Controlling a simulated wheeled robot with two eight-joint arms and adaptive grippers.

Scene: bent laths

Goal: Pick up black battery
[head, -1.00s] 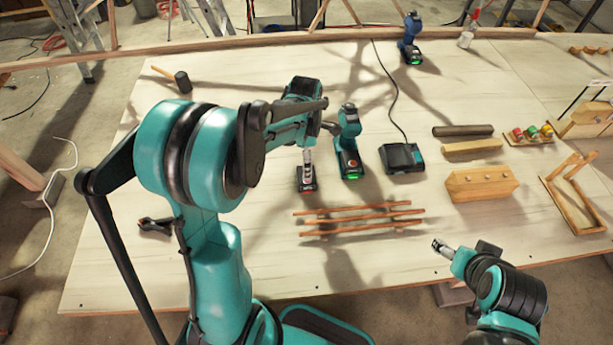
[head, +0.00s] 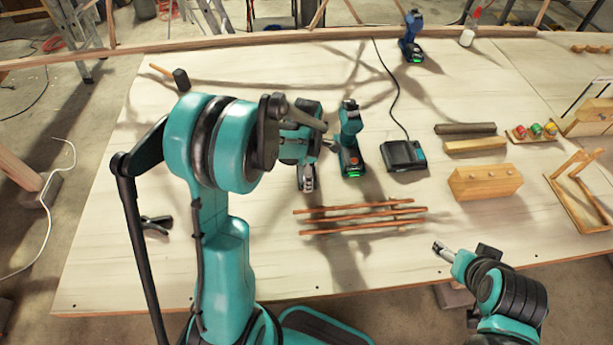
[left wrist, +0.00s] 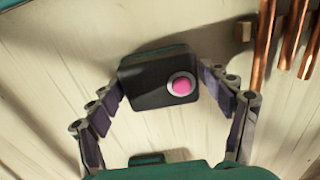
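The black battery (left wrist: 150,82), a dark block with a round pink button, lies on the pale tabletop in the left wrist view. My left gripper (left wrist: 162,84) has one finger on each side of it. The fingers are spread about the battery's width, close to its sides, and firm contact is not clear. In the head view my left gripper (head: 306,183) is low over the table, left of the teal drill (head: 351,158), and mostly covers the battery. My right gripper (head: 439,247) is away at the table's front right, too small to read its fingers.
Thin copper-brown rods (head: 360,217) lie just in front of my left gripper. A black charger (head: 403,155) with a cable stands right of the drill. Wooden blocks (head: 484,182) are further right. A hammer (head: 181,79) and a black clamp (head: 157,224) lie at left.

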